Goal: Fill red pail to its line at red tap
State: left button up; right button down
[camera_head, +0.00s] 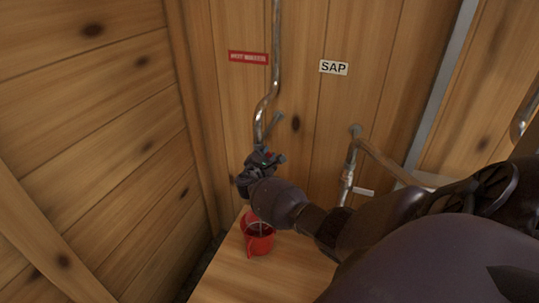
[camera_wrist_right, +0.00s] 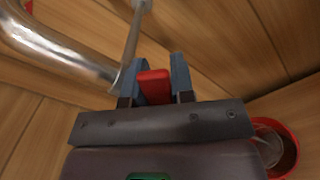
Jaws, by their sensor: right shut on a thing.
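The red pail (camera_head: 262,243) stands upright on a wooden bench below my right gripper; it also shows at the lower right of the right wrist view (camera_wrist_right: 291,148). Its line and the level inside cannot be made out. The metal pipe of the red tap (camera_head: 261,118) comes down the wall to my right gripper (camera_head: 262,158). In the right wrist view, the gripper (camera_wrist_right: 154,80) is shut on a red tap handle (camera_wrist_right: 153,87), with a finger on each side. The gripper hides most of the tap in the head view. My left gripper is not in view.
A red label (camera_head: 248,57) is on the wall beside the pipe, and a white "SAP" label (camera_head: 333,67) is to its right. A second pipe (camera_head: 350,165) stands right of my gripper. The bench top (camera_head: 225,275) is clear in front of the pail. A plank wall closes the left side.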

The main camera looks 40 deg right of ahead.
jog(key=shift+w+a+r+n, duration=0.1)
jog(key=shift+w+r+n, duration=0.05)
jog(key=shift+n, duration=0.25)
jog(key=c, duration=1)
grip_release()
jog(key=shift+o, duration=0.2)
jog(key=v, duration=1)
jog(key=shift+a+p, duration=0.3)
jog(key=shift+a, duration=0.05)
